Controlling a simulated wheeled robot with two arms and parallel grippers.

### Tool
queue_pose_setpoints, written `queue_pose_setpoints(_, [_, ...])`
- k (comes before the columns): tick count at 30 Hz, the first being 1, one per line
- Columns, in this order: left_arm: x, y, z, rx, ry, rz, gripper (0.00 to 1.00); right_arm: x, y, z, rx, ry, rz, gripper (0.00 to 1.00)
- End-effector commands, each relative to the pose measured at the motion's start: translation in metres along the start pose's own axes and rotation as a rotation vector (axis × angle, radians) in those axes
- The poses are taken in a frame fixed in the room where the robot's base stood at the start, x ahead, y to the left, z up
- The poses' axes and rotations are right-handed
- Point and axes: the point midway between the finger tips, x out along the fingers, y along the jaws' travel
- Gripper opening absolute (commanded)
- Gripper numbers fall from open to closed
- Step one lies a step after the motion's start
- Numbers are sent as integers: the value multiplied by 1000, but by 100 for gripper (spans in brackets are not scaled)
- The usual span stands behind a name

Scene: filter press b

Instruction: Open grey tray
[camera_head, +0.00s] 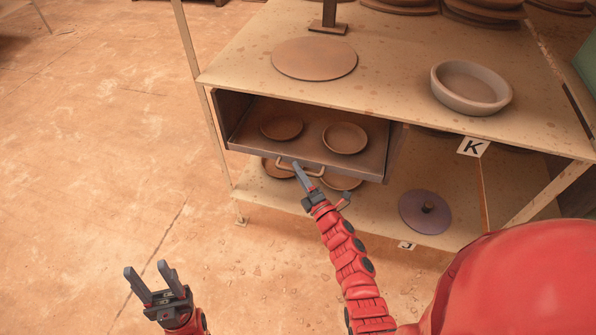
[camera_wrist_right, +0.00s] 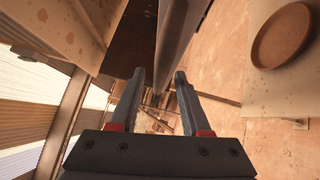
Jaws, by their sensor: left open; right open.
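The grey tray (camera_head: 310,157) hangs below the tabletop like a drawer. Its inside shows in front of the tabletop's edge, and two round brown dishes (camera_head: 345,138) (camera_head: 282,127) lie in it. A pale handle (camera_head: 315,173) is on its front. My right gripper (camera_head: 298,170) is open at the handle. Whether the handle lies between its fingers I cannot tell. In the right wrist view the open fingers (camera_wrist_right: 160,88) are apart below a grey metal edge; the handle is not clear there. My left gripper (camera_head: 146,272) is open and empty over the floor, away from the tray.
The tabletop (camera_head: 400,85) holds a flat brown disc (camera_head: 315,59) and a round dish (camera_head: 470,88). A lower shelf (camera_head: 380,215) holds more dishes and a purple lid-like disc (camera_head: 425,211). A "K" label (camera_head: 473,147) is on the edge. The floor at left is clear.

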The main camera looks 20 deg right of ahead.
Motion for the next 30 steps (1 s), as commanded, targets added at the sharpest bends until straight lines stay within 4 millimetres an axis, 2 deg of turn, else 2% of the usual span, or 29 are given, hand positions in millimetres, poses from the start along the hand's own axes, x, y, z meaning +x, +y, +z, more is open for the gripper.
queue_pose_setpoints(4, [0,0,0,0,0,0,50,7,0,0,1,1,1,47])
queue_pose_setpoints(11, [0,0,0,0,0,0,50,8,0,0,1,1,1,47])
queue_pose_setpoints(14, [0,0,0,0,0,0,50,8,0,0,1,1,1,33])
queue_pose_setpoints(19, [0,0,0,0,0,0,50,8,0,0,0,0,0,2])
queue_pose_setpoints(30, [0,0,0,0,0,0,50,7,0,0,0,0,0,0])
